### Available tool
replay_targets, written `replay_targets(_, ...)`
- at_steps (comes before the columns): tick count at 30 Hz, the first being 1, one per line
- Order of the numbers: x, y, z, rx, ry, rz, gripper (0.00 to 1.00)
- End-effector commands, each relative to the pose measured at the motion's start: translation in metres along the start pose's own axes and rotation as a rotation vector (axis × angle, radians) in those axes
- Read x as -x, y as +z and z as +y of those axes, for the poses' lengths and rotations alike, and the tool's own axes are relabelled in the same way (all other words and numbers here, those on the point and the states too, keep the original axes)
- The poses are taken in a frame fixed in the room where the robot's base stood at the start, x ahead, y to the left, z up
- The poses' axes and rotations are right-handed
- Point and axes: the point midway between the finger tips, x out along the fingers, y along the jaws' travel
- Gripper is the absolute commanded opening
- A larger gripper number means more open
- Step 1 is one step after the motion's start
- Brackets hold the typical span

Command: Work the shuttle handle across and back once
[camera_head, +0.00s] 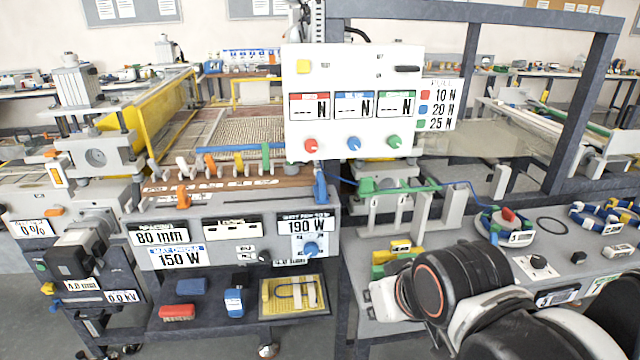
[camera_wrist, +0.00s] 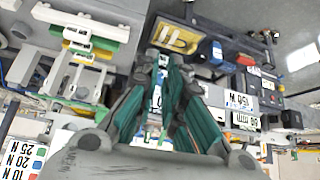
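I cannot tell for sure which part is the shuttle handle. Candidates in the head view are an orange knob (camera_head: 183,196) and a blue upright handle (camera_head: 320,187) at the two ends of the brown labelled front rail (camera_head: 240,190), and the row of white, orange and green levers (camera_head: 210,164) behind it. My gripper (camera_wrist: 163,68) shows in the wrist view with its two teal-padded fingers apart and nothing held between them. In the head view my arm fills the lower right and hides the gripper's fingers.
A white panel (camera_head: 352,105) with three coloured knobs stands above the machine. Below the rail is a control face with a blue dial (camera_head: 311,249). A lower shelf holds a yellow tray (camera_head: 292,297) and a red brush (camera_head: 177,312). Grey posts (camera_head: 400,215) rise from the right bench.

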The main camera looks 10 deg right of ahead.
Motion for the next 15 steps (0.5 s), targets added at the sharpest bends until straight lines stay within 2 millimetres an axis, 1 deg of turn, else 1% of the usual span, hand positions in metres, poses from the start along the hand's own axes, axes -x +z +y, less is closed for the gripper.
replay_targets(1, 0.003, -0.005, 0.0, -0.002, -0.001, -0.002, 0.29)
replay_targets(2, 0.005, -0.009, 0.0, -0.003, -0.001, -0.003, 0.35)
replay_targets(5, 0.015, -0.034, 0.0, -0.013, -0.006, -0.013, 0.35)
replay_targets(8, 0.026, -0.069, 0.0, -0.027, -0.013, -0.028, 0.35)
replay_targets(9, 0.029, -0.084, 0.0, -0.033, -0.016, -0.036, 0.35)
replay_targets(11, 0.033, -0.107, 0.001, -0.042, -0.021, -0.046, 0.35)
replay_targets(12, 0.035, -0.121, 0.001, -0.049, -0.025, -0.053, 0.35)
replay_targets(14, 0.036, -0.142, 0.001, -0.058, -0.03, -0.064, 0.35)
replay_targets(15, 0.037, -0.156, 0.002, -0.064, -0.033, -0.071, 0.35)
